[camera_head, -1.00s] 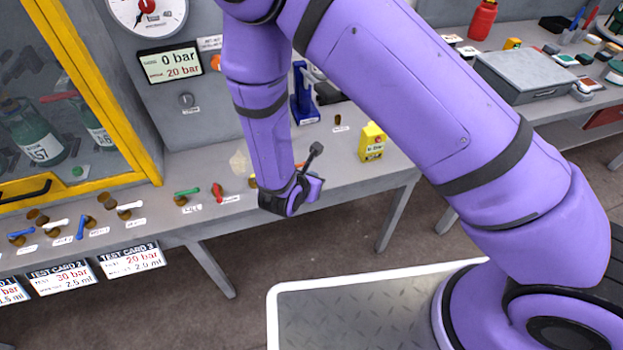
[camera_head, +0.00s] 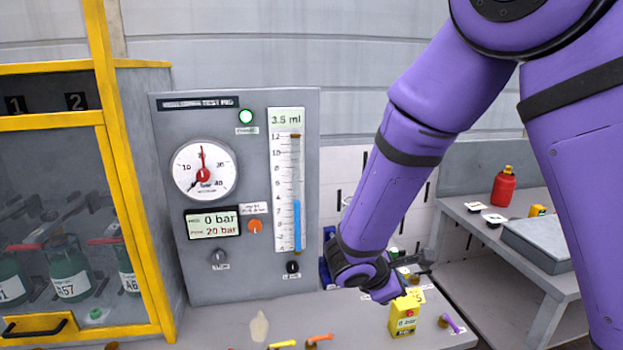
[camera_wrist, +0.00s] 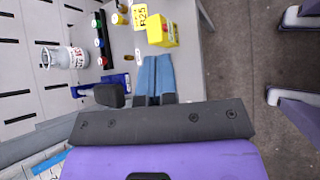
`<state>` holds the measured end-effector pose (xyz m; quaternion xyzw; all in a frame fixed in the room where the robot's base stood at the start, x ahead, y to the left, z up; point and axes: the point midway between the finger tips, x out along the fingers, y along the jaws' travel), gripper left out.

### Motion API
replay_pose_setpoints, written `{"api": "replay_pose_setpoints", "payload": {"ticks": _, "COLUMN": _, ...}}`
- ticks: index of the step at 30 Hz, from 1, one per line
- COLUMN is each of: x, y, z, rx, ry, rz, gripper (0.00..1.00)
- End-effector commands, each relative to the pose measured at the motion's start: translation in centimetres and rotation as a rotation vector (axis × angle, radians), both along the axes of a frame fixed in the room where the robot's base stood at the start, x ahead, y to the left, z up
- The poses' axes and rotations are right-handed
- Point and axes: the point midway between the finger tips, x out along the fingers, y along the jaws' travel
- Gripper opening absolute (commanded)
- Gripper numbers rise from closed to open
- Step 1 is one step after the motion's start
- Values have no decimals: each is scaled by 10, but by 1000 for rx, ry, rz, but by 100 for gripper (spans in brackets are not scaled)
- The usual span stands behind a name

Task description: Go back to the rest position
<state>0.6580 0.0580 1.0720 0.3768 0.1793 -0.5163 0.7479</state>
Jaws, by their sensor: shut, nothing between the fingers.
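My gripper (camera_wrist: 155,62) shows in the wrist view with its two blue-grey fingers side by side and nothing between them. The fingers are hard to make out there. A yellow box (camera_head: 404,314) stands on the bench just below and right of my wrist. In the wrist view this yellow box (camera_wrist: 162,31) is beyond the fingertips.
The grey test panel (camera_head: 172,262) has a gauge, a 0 bar display and a tube reading 3.5 ml. A yellow-framed cabinet (camera_head: 137,200) with green bottles stands left. A red bottle (camera_head: 503,188) and grey case (camera_head: 545,240) are on the right-hand bench.

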Motion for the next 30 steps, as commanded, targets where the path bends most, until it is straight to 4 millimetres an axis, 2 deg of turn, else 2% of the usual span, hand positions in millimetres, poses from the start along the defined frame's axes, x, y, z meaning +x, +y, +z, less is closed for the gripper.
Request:
{"api": "replay_pose_setpoints", "payload": {"ticks": 1, "x": -3, "y": -12, "z": 18, "rx": 39, "ry": -26, "rz": -64, "gripper": 0}}
{"api": "replay_pose_setpoints", "payload": {"ticks": 6, "x": -21, "y": -46, "z": 64, "rx": 163, "ry": -92, "rz": -270, "gripper": 0}}
{"api": "replay_pose_setpoints", "payload": {"ticks": 15, "x": -69, "y": -94, "z": 130, "rx": 408, "ry": -211, "rz": -607, "gripper": 0}}
{"api": "replay_pose_setpoints", "payload": {"ticks": 22, "x": -112, "y": -118, "z": 170, "rx": 616, "ry": -304, "rz": -835, "gripper": 0}}
{"api": "replay_pose_setpoints", "payload": {"ticks": 30, "x": -165, "y": -131, "z": 208, "rx": 885, "ry": -417, "rz": -1064, "gripper": 0}}
